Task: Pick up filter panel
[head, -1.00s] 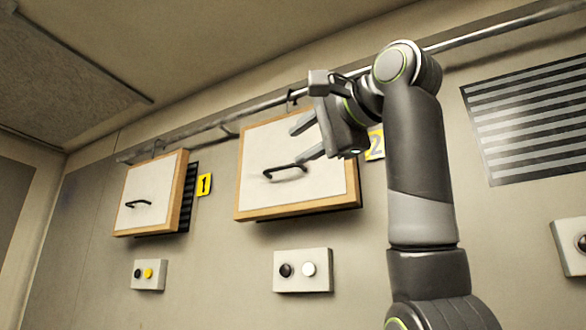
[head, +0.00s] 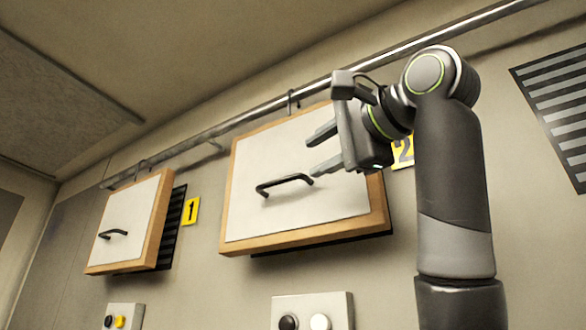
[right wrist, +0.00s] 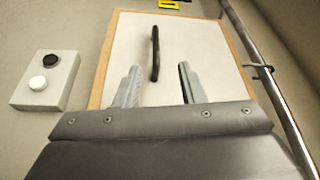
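A white filter panel with a wooden frame (head: 232,200) hangs from a rail by a hook, beside the yellow "2" label. It has a black bar handle (head: 284,184) and also fills the middle of the right wrist view (right wrist: 200,50). A second, smaller framed panel (head: 130,220) hangs at the left beside the "1" label. My right gripper (head: 314,152) is open and empty in front of the larger panel, up and right of its handle. In the right wrist view the handle (right wrist: 155,53) stands ahead of the spread fingers, apart from them. My left gripper is not in view.
A metal rail (head: 250,115) runs along the wall above the panels. Button boxes (head: 338,305) sit below them, one also showing in the right wrist view (right wrist: 46,80). A striped vent (head: 565,105) is at the right.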

